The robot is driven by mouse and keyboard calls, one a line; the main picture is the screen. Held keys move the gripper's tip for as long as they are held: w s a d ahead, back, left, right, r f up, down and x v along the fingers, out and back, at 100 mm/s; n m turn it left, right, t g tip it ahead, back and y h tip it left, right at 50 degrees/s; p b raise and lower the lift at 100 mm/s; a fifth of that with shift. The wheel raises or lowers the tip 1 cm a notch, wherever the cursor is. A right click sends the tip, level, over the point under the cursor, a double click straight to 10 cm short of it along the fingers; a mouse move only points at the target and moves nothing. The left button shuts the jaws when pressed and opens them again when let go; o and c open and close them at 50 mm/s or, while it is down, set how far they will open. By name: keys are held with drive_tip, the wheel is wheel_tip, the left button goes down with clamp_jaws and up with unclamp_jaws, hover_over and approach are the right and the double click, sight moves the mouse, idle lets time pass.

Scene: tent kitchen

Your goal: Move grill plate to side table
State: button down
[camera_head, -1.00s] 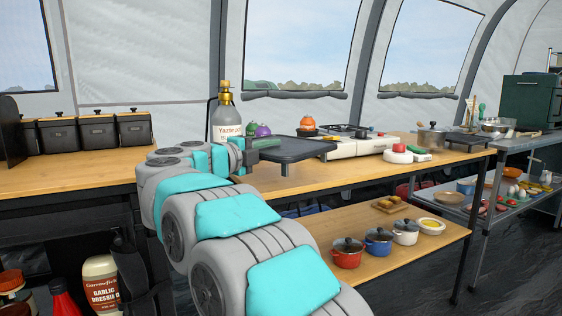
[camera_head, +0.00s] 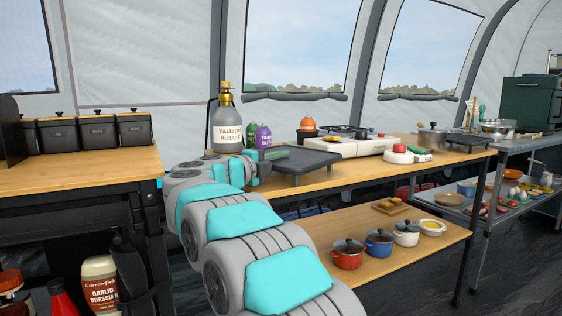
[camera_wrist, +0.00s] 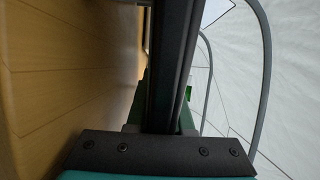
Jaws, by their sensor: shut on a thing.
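The grill plate is a dark rectangular plate (camera_head: 303,158) on short grey legs, over the left part of the long wooden table (camera_head: 345,175) in the head view. My gripper (camera_head: 254,168) is shut on its left edge; my arm partly hides the fingers. The plate looks level, with its legs at or just above the wood; I cannot tell if they touch. In the wrist view the plate (camera_wrist: 172,60) is a dark edge-on bar between the fingers. A metal table (camera_head: 535,141) stands at the far right; I cannot tell which table is the side table.
A butane bottle (camera_head: 226,128) and green and purple canisters (camera_head: 263,137) stand behind the plate. A white stove (camera_head: 340,147) is close to its right. Pots (camera_head: 378,240) fill a lower shelf. A gap separates the left counter (camera_head: 70,172) from the long table.

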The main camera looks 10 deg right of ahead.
drive_tip(key=shift+f, duration=0.1)
drive_tip(key=c, duration=0.8)
unclamp_jaws()
drive_tip(key=shift+r, duration=0.2)
drive_tip(key=v, duration=1.2)
